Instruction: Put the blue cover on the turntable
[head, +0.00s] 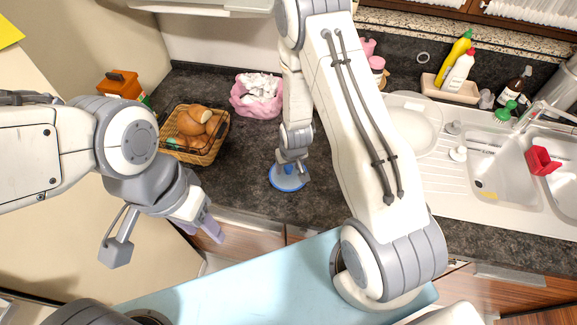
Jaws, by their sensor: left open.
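The blue cover (287,184) is a round blue disc at the middle of the dark counter, near its front edge. My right gripper (292,168) points down at the top of the cover and hides part of it. I cannot tell whether its fingers are closed on the cover. My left gripper (205,228) is open and empty, in front of the counter edge at the left. A pale round see-through plate (418,128), perhaps the turntable, lies by the sink drainboard, partly hidden behind my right arm.
Bottles (458,72) and a sink (497,178) are at the right. The counter around the cover is mostly clear.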

